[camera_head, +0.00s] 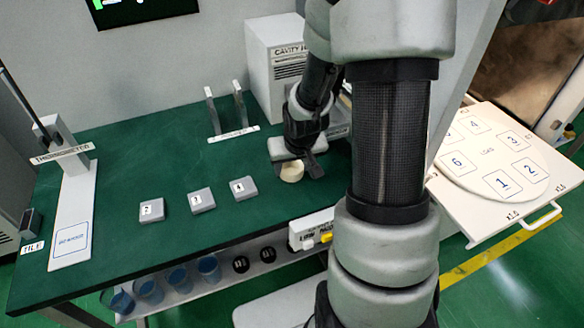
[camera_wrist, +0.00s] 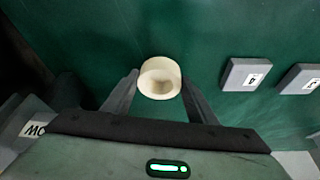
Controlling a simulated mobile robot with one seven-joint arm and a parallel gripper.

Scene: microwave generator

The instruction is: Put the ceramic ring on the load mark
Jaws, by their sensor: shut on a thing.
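A round white plate (camera_head: 470,168) with numbered squares lies on a tray at the right. Small lettering near its middle (camera_head: 487,151) is too blurred to read surely as the load mark.
Three grey numbered blocks (camera_head: 202,200) stand left of the ring. A two-post rack (camera_head: 233,132) and the "CAVITY" box (camera_head: 275,67) are behind. A thermometer stand (camera_head: 72,190) is far left. The white tray (camera_head: 510,210) has a front handle. My arm hides the bench's right end.

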